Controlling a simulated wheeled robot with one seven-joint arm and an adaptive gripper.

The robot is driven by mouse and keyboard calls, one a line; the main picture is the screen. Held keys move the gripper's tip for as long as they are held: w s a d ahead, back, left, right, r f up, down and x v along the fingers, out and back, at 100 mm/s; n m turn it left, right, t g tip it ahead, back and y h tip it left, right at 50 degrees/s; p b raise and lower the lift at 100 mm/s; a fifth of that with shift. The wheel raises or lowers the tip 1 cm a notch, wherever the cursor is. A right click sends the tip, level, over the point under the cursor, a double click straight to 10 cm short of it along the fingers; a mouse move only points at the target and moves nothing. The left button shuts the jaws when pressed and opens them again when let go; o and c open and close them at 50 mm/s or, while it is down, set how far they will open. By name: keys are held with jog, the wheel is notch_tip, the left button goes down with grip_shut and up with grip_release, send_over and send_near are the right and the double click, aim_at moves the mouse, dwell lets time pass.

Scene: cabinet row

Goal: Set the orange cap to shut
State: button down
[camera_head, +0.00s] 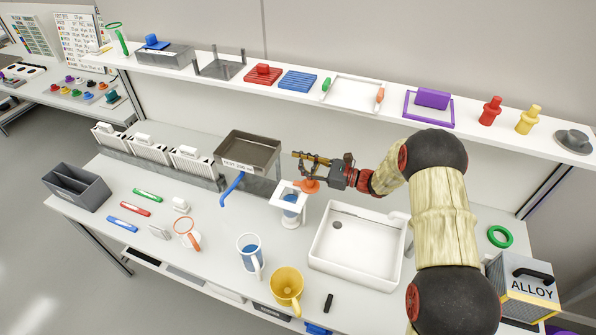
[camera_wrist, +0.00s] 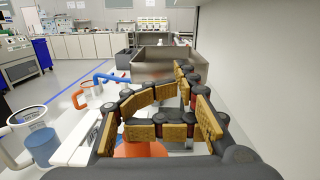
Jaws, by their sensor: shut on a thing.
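The orange cap (camera_head: 308,186) is at the right side of a small white square-topped stand (camera_head: 277,188), left of the sink. A clear vessel with blue contents (camera_head: 291,207) shows at the stand. My gripper (camera_head: 302,160) is at the cap with its jaws closed on it. In the wrist view, the orange cap (camera_wrist: 140,149) shows low, partly hidden behind the fingers of my gripper (camera_wrist: 165,100). The fingers hide where they touch the cap, and I cannot tell its exact turn.
A grey metal tray (camera_head: 250,151) with a blue spout (camera_head: 232,187) stands just left. A white sink (camera_head: 357,245) lies right. A blue-filled mug (camera_head: 249,256) and a yellow mug (camera_head: 287,290) stand in front. The loaded shelf (camera_head: 330,92) runs behind and above.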

jog(key=shift+m, duration=0.3)
jog(key=f, duration=0.1)
jog(key=s+f, duration=0.1)
jog(key=f, duration=0.1)
jog(key=shift+s+a+f, duration=0.1)
jog(key=shift+s+f, duration=0.15)
jog(key=shift+f, duration=0.15)
jog(key=c, duration=1.7)
grip_release()
jog(key=s+d+r, duration=0.1)
jog(key=d, duration=0.1)
jog(key=s+d+r+p, duration=0.1)
jog(key=d, duration=0.2)
jog(key=s+d+r+p, duration=0.1)
jog(key=d, duration=0.1)
jog(key=shift+s+d, duration=0.2)
jog(key=shift+d, duration=0.15)
jog(key=shift+r, duration=0.15)
notch_tip(320, 180, up, 10)
jog(key=shift+f, duration=0.1)
